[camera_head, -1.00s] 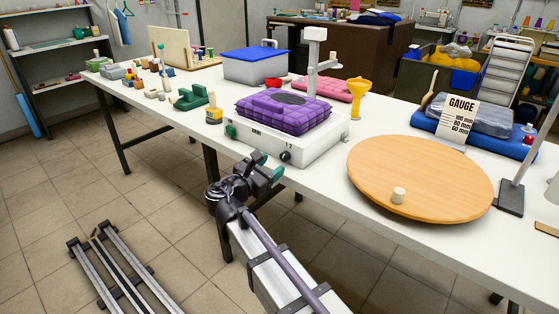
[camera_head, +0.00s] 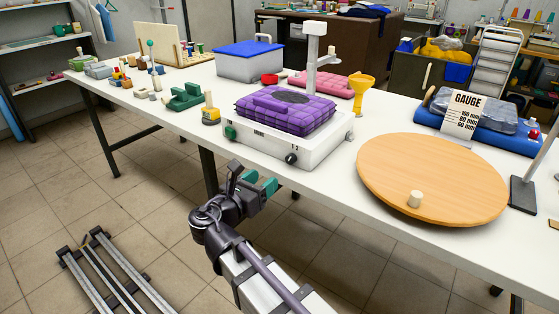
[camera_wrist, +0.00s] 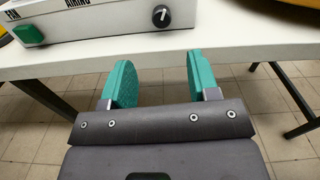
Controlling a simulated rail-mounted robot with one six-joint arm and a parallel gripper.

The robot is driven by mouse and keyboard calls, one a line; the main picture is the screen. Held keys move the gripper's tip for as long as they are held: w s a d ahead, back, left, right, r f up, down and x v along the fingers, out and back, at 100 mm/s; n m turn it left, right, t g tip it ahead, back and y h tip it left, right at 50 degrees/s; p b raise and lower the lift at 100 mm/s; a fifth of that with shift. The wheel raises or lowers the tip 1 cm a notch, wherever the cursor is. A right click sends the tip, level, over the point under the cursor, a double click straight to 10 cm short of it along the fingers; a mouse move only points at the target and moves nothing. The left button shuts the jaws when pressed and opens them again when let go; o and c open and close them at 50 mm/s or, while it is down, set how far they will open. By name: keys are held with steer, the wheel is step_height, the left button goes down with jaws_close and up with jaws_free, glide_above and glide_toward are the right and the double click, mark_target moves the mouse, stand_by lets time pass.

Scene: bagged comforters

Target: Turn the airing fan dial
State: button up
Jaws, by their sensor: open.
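The airing fan (camera_head: 262,143) is a white box on the table with a purple quilted bagged comforter (camera_head: 285,108) on top. Its black dial (camera_head: 291,158) sits on the front face at the right, by the marks 1 and 2. In the wrist view the dial (camera_wrist: 161,16) shows a white pointer line, upright and slightly tilted. A green switch (camera_head: 231,132) is at the front left. My gripper (camera_head: 262,184) has teal fingers, open and empty, in front of and below the table edge. In the wrist view the fingers (camera_wrist: 160,82) stand apart, short of the dial.
A round wooden turntable (camera_head: 433,180) with a small peg lies to the right. A yellow-based tool (camera_head: 210,115) and green blocks (camera_head: 186,97) stand left of the fan. The table's front edge (camera_wrist: 100,64) lies between my gripper and the fan.

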mark_target(289, 161)
steer(key=x, duration=1)
steer(key=shift+w+d, duration=0.1)
steer(key=shift+d, duration=0.2)
